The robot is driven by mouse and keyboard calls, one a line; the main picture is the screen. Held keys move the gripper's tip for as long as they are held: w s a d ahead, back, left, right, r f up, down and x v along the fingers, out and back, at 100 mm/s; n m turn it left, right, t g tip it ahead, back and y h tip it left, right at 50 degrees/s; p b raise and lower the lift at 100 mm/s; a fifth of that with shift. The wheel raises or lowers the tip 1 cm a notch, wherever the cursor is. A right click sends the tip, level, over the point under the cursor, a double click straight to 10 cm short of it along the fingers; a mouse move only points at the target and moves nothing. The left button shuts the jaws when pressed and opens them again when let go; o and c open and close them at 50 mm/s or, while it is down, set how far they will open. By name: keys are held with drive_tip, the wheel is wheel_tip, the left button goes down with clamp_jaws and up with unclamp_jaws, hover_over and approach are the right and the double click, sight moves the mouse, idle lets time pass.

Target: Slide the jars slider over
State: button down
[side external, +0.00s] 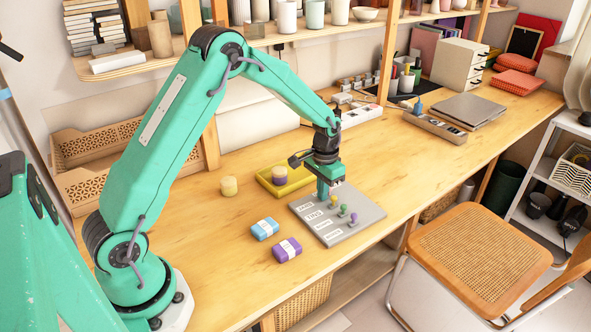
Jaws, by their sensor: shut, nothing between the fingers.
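A grey slider panel (365,212) lies on the wooden table in front of my arm. It has several white label plates along its left side, with lettering too small to read surely, so I cannot tell which row is the jars one. A yellow knob (333,201), a green knob (343,211) and a purple knob (353,218) stand on the panel, one per row. My gripper (323,197) points down at the panel's far left part, shut and empty, just left of the yellow knob. Whether it touches the panel or a knob there is hidden.
A yellow tray (298,185) holding a purple-and-cream round piece (280,174) sits behind the panel. The table (400,190) right of the panel is clear.

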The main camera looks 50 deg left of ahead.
sight(332, 193)
drive_tip(key=shift+w+d, duration=0.15)
drive_tip(key=shift+w, duration=1.95)
drive_tip(key=shift+s, duration=0.45)
drive_tip(key=shift+r, duration=0.15)
drive_tip(key=shift+r, duration=3.3)
drive_tip(key=shift+r, duration=0.15)
